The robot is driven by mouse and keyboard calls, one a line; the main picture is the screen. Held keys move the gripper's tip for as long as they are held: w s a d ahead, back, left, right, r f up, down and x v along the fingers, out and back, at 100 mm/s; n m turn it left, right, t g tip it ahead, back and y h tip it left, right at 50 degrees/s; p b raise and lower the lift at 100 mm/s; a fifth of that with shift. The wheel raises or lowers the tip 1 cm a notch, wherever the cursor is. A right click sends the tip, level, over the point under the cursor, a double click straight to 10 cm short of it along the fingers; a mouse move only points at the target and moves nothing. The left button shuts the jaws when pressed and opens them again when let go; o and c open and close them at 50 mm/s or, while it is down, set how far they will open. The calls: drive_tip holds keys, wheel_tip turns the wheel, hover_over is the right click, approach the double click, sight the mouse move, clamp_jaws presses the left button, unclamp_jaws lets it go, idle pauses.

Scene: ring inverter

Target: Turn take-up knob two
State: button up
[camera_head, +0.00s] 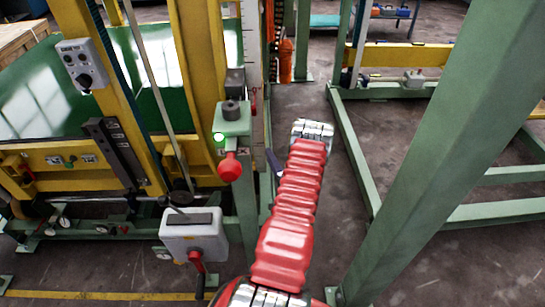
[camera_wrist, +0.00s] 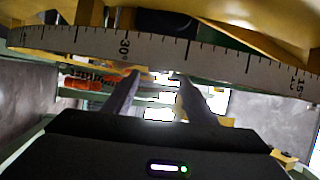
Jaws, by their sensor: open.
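No label that I can read marks take-up knob two, so I cannot tell which control it is. In the head view a red round knob (camera_head: 230,167) sits on the green post, below a dark cylindrical knob (camera_head: 232,108). No knob shows clearly by the fingers.
A pale scale strip with numbers (camera_wrist: 75,40) crosses close in front of the fingers in the wrist view. Yellow columns (camera_head: 205,80) and a grey control box (camera_head: 84,64) stand left in the head view. A large green beam (camera_head: 425,150) slants at right. Bare floor (camera_head: 300,105) lies beyond the arm.

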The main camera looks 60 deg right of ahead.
drive_tip(key=s+a+f, duration=0.2)
drive_tip(key=s+f, duration=0.3)
drive_tip(key=f, duration=0.3)
idle(1.3)
drive_tip(key=shift+d, duration=0.1)
